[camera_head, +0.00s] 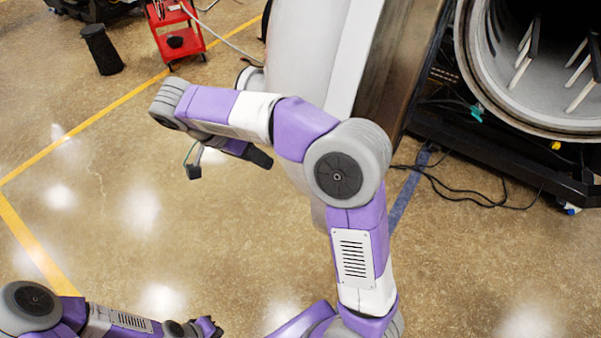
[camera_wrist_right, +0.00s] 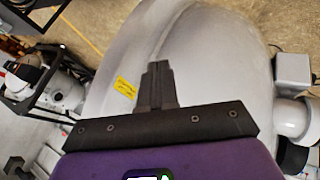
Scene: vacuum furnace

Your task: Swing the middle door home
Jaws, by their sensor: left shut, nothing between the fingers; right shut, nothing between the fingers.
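The pale domed furnace door (camera_head: 302,45) stands open at the top centre of the head view, partly hidden behind my right arm. In the right wrist view the door's pale curved shell (camera_wrist_right: 210,62) fills the middle and carries a yellow label (camera_wrist_right: 125,87). My right gripper (camera_head: 262,159) is shut and empty. In the right wrist view its fingers (camera_wrist_right: 156,70) point at the shell; I cannot tell whether they touch it. My left gripper (camera_head: 213,326) is shut and empty at the bottom left, far from the door.
An open round furnace chamber (camera_head: 480,75) with rods inside is at the upper right, on a black frame (camera_head: 500,163). Cables (camera_head: 470,198) lie on the floor below it. A red cart (camera_head: 178,38) and a black bin (camera_head: 102,50) stand at the upper left. The left floor is clear.

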